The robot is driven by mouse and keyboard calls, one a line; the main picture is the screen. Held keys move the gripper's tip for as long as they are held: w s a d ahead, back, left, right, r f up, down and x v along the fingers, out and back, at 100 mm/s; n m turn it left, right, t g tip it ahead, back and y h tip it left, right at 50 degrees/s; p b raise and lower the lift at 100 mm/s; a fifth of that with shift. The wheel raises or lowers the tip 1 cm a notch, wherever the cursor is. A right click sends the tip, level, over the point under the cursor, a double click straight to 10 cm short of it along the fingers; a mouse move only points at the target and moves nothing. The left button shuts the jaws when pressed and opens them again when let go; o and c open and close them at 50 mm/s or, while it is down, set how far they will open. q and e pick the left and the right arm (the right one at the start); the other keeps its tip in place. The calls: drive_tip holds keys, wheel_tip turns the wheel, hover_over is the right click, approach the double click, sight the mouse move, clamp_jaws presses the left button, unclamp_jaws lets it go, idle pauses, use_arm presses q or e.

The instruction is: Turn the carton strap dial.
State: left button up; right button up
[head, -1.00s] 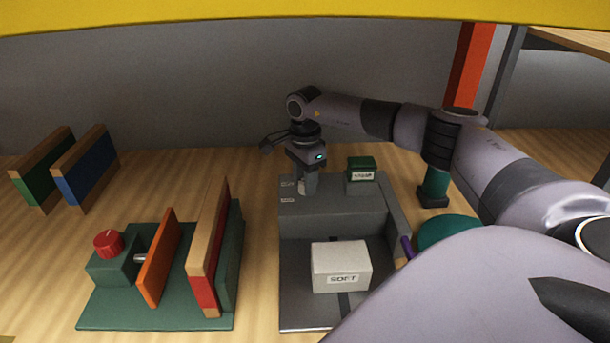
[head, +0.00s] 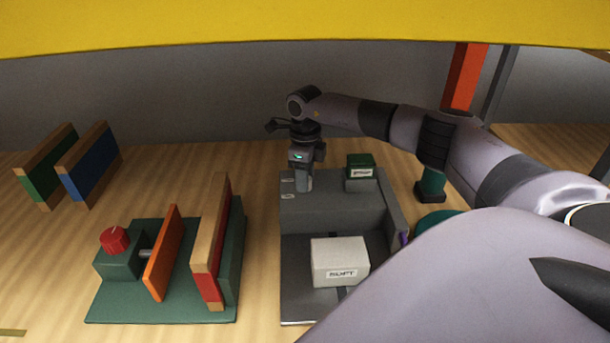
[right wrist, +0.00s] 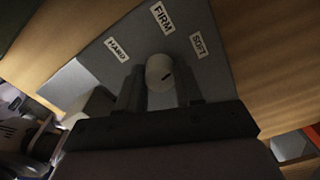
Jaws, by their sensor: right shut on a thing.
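The strap dial (right wrist: 160,74) is a small pale round knob with a short dark mark on its face. The mark slants toward the right, on the side of the SOFT label (right wrist: 199,46). The FIRM label (right wrist: 162,17) is above the dial and the HARD label (right wrist: 117,49) is to its left. My right gripper (right wrist: 160,88) is shut on the dial, one finger on each side. In the head view my right gripper (head: 304,184) points down onto the grey machine (head: 335,212) and hides the dial. My left gripper is out of view.
A white labelled carton (head: 340,262) sits in the machine's front bay. A green labelled block (head: 359,165) stands on its upper right. To the left is a green fixture (head: 160,312) with a red knob (head: 114,240) and upright boards. Bare table lies between them.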

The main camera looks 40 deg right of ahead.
drive_tip(key=shift+d+r+m, duration=0.1)
drive_tip(key=shift+m, duration=1.1)
drive_tip(key=o, duration=1)
drive_tip(key=shift+o, duration=0.2)
wheel_tip(320, 180, up, 7)
drive_tip(key=shift+r+b, duration=0.1)
drive_tip(key=shift+b, duration=0.45)
drive_tip(key=shift+s, duration=0.15)
